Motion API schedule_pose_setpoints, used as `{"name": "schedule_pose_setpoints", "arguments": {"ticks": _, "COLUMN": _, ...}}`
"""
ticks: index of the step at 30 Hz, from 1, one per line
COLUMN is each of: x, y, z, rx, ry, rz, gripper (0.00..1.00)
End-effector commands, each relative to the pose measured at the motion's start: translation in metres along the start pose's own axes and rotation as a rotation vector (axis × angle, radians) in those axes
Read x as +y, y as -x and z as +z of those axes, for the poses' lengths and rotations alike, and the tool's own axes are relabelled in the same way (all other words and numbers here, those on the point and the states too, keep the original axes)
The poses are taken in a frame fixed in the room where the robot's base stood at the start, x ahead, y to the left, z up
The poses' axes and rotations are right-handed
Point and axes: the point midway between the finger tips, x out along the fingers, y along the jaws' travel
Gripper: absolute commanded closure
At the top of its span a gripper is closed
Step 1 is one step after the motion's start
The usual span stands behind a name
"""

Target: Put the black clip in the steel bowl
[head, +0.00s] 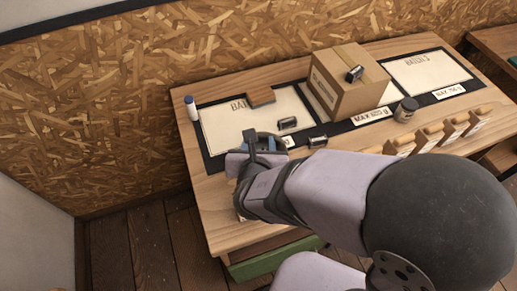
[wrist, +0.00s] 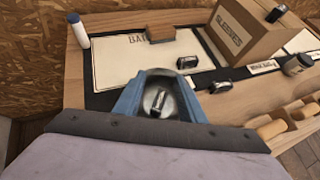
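The steel bowl (wrist: 165,77) is between the blue fingers of my gripper (wrist: 159,95) in the wrist view, its sides partly covered by them. A small dark clip with a pale, shiny face (wrist: 158,101) shows inside the bowl's outline. My gripper's fingers are apart, with the clip visible between them. In the head view my gripper (head: 266,144) and arm hide most of the bowl. Other dark clips lie on the mat (head: 288,123), near the mat's front edge (head: 317,141) and on the cardboard box (head: 355,73). I cannot tell whether the fingers touch the bowl.
The cardboard box (head: 338,95) stands at the back of the wooden table (head: 222,201). A brown block (head: 261,96) lies on the left cream sheet (head: 221,133). A white bottle with a blue cap (head: 192,108) stands far left. A jar (head: 405,110) and several wooden-handled items (head: 432,134) are at right.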

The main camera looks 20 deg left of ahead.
Motion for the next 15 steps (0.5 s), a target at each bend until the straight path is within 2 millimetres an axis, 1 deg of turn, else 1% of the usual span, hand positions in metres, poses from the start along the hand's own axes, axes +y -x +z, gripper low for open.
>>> {"name": "schedule_pose_setpoints", "arguments": {"ticks": 1, "x": 0.002, "y": 0.011, "z": 0.002, "rx": -0.003, "ry": 0.001, "rz": 0.005, "gripper": 0.63}}
{"name": "schedule_pose_setpoints", "arguments": {"ticks": 6, "x": 0.001, "y": 0.034, "z": 0.002, "rx": -0.002, "ry": 0.001, "rz": 0.004, "gripper": 0.63}}
{"name": "schedule_pose_setpoints", "arguments": {"ticks": 10, "x": 0.001, "y": 0.046, "z": 0.001, "rx": -0.001, "ry": 0.000, "rz": 0.002, "gripper": 0.63}}
{"name": "schedule_pose_setpoints", "arguments": {"ticks": 15, "x": 0.000, "y": 0.052, "z": 0.000, "rx": 0.001, "ry": 0.000, "rz": 0.001, "gripper": 0.63}}
